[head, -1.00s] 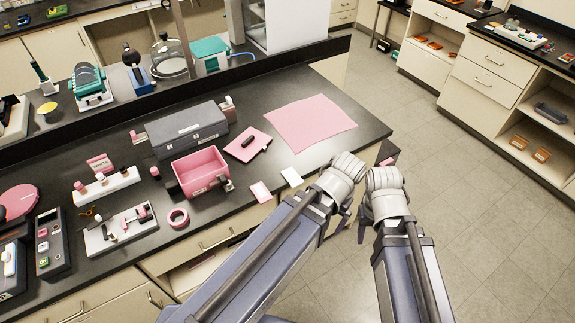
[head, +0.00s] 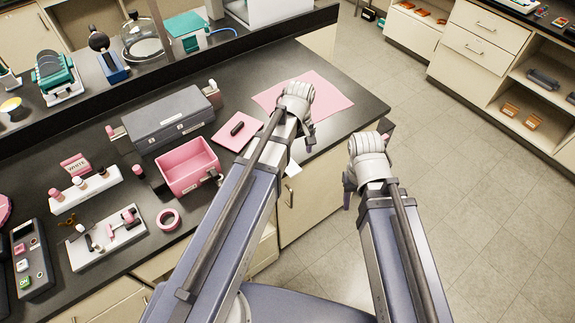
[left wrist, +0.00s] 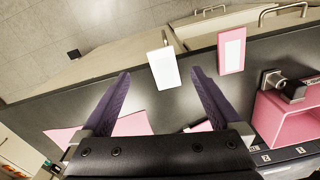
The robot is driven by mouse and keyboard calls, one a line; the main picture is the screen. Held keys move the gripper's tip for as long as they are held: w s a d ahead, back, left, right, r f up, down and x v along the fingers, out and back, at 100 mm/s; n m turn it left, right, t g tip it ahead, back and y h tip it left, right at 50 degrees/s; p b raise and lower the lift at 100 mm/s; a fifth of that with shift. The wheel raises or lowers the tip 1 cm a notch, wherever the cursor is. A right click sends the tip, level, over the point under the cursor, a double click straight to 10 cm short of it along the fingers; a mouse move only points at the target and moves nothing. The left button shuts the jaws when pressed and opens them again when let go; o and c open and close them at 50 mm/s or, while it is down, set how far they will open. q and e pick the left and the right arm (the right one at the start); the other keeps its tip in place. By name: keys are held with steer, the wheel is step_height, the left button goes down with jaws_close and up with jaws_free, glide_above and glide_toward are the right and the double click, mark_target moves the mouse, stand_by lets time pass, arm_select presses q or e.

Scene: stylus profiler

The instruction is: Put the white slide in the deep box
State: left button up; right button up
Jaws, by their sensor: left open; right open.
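The white slide (left wrist: 163,67) lies flat on the dark counter near its front edge in the left wrist view, just beyond and between my open fingers. In the head view a small part of the slide (head: 293,169) shows beside my left arm. My left gripper (head: 309,138) is open and empty above the counter; its fingers also show in the left wrist view (left wrist: 161,80). The deep pink box (head: 190,166) stands open to the left of my left arm, and its corner shows in the left wrist view (left wrist: 287,125). My right gripper (head: 348,188) is open beyond the counter's front edge.
A pink-edged slide (left wrist: 231,50) lies beside the white one. A pink mat (head: 330,92), a pink pad (head: 226,134) with a dark item, a grey case (head: 172,122) and a pink tape roll (head: 168,219) are around. Bare counter lies right of the mat.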

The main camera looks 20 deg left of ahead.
mark_target(290, 166)
arm_select(q)
steer(key=shift+w+a+f+n, duration=0.25)
steer(key=shift+w+a+n, duration=0.75)
steer(key=shift+w, duration=0.05)
steer(key=shift+s+f+b, duration=0.1)
steer(key=shift+f+b, duration=1.25)
steer(key=shift+b, duration=0.1)
steer(key=f+b, duration=0.5)
steer(key=shift+s+a+f, duration=0.15)
steer(key=shift+s, duration=0.1)
jaws_close()
step_height(290, 166, up, 10)
steer(key=p, duration=1)
